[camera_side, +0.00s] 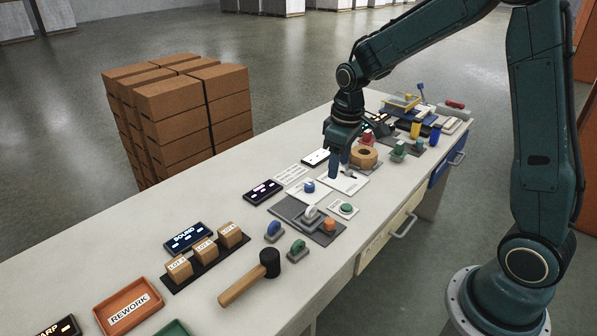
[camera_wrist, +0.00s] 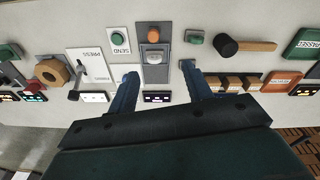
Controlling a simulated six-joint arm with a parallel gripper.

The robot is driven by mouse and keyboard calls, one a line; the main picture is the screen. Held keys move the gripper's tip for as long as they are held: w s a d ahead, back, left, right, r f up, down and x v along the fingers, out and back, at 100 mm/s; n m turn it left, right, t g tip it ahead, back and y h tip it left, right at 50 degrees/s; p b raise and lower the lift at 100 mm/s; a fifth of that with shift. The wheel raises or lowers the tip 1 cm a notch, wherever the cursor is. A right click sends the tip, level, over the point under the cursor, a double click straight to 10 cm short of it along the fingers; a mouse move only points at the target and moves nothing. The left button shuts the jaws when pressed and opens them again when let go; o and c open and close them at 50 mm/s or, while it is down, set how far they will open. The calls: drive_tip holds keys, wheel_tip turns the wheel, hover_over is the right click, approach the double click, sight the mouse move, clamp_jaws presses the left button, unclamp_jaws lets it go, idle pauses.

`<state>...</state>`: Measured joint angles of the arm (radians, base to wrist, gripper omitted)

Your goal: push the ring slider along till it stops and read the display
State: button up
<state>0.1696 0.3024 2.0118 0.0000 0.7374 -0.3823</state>
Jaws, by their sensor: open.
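The ring slider, a pale ring-shaped knob (camera_side: 311,213), stands on a dark grey track plate (camera_side: 290,207). An orange knob (camera_side: 329,225) is at the plate's near end. In the wrist view the pale ring (camera_wrist: 154,57) shows below the orange knob on the plate. A small black display (camera_side: 263,191) with lit marks lies beyond the plate's far end; it also shows in the wrist view (camera_wrist: 157,98), but its marks are too small to read. My gripper (camera_side: 335,172) is open and empty, with blue fingers, above the table to the right of the slider, apart from it.
A green button plate marked SEND (camera_side: 345,209) lies beside the track. Blue (camera_side: 273,230) and green (camera_side: 297,248) knobs stand to its left. A lever panel marked PRESS (camera_wrist: 92,67) and a tan hexagonal nut (camera_side: 364,156) are near. A mallet (camera_side: 254,276) lies front left.

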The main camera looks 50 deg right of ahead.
drive_tip(key=g, duration=0.1)
hover_over(329, 220)
wheel_tip(329, 220, down, 7)
drive_tip(key=shift+s+f+n, duration=0.1)
drive_tip(key=shift+f+n, duration=0.05)
drive_tip(key=shift+n, duration=0.15)
drive_tip(key=shift+f, duration=6.85)
drive_tip(key=c, duration=0.8)
